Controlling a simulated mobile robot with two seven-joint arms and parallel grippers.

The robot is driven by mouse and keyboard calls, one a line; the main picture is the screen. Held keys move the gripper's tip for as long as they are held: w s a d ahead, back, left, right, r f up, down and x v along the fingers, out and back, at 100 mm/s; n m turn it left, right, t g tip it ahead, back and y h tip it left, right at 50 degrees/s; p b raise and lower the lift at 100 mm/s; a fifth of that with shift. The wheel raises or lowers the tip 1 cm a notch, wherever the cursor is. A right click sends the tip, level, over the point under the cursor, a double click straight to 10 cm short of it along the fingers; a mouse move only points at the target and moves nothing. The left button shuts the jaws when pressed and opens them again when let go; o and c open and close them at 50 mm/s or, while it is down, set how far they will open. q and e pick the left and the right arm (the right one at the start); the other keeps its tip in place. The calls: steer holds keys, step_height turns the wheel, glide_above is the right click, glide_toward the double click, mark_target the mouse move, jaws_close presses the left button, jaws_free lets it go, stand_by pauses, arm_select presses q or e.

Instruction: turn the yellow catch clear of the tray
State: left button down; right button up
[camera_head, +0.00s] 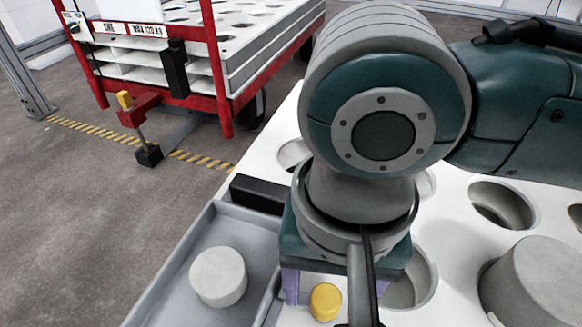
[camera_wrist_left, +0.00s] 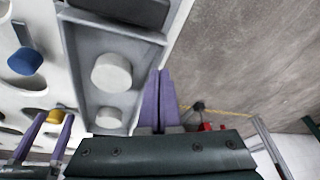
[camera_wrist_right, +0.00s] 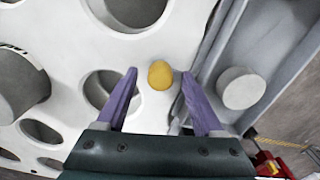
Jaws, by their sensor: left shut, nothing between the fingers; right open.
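The yellow catch (camera_head: 325,301) is a round knob on the white holed panel, beside the grey tray (camera_head: 165,268). It shows in the right wrist view (camera_wrist_right: 160,75) between the tips of my open right gripper (camera_wrist_right: 160,71), with a gap on each side; contact is not visible. In the left wrist view the catch (camera_wrist_left: 55,116) shows by the right gripper's purple fingers. My left gripper (camera_wrist_left: 160,72) is shut and empty, seen over the tray's edge. In the head view my right arm hides part of the panel, and my left gripper does not show.
A white cylinder (camera_head: 218,277) stands in the grey tray; the left wrist view shows two. A black block (camera_head: 258,194) sits at the tray's end. A blue knob (camera_wrist_left: 25,61) is on the panel. A red-framed cart (camera_head: 216,75) stands at the back left, with open floor before it.

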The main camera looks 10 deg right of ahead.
jaws_close()
stand_by(0.5)
